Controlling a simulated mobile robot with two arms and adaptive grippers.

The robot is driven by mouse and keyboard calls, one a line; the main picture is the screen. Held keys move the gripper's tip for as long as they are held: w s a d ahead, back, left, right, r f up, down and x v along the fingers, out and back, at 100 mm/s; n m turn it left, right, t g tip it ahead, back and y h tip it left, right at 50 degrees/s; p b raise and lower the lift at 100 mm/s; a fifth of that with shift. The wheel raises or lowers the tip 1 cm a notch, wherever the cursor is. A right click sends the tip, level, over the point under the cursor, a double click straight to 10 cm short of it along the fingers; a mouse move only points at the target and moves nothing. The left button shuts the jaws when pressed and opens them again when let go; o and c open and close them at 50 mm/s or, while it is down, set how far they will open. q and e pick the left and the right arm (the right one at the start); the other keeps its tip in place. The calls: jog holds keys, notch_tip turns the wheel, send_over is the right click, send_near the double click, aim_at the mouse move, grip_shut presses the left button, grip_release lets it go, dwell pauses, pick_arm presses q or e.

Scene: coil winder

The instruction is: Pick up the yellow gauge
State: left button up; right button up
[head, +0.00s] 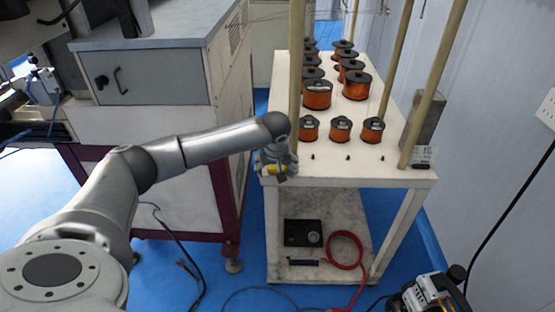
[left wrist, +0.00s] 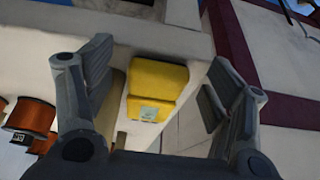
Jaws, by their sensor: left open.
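The yellow gauge (left wrist: 158,78) shows in the left wrist view as a yellow block with a small pale patch near its lower end. It lies between the two spread fingers of my left gripper (left wrist: 160,90), with space visible on both sides. In the head view my left gripper (head: 279,164) is at the front left corner of the white table, and a bit of the yellow gauge (head: 273,170) shows beside its fingers. The gripper hides much of the gauge there. My right gripper is in neither view.
Copper wire spools (head: 340,129) stand in rows on the white table (head: 330,165). Wooden posts (head: 295,90) rise from it, one right behind my left gripper. A grey machine cabinet (head: 150,80) stands to the left. A black box (head: 303,233) and red cable (head: 345,240) lie on the lower shelf.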

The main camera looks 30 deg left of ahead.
pick_arm(q)
jog(key=c, duration=1.2)
jog(key=shift+r, duration=0.1)
jog(key=shift+c, duration=0.4)
jog(key=shift+r, duration=0.1)
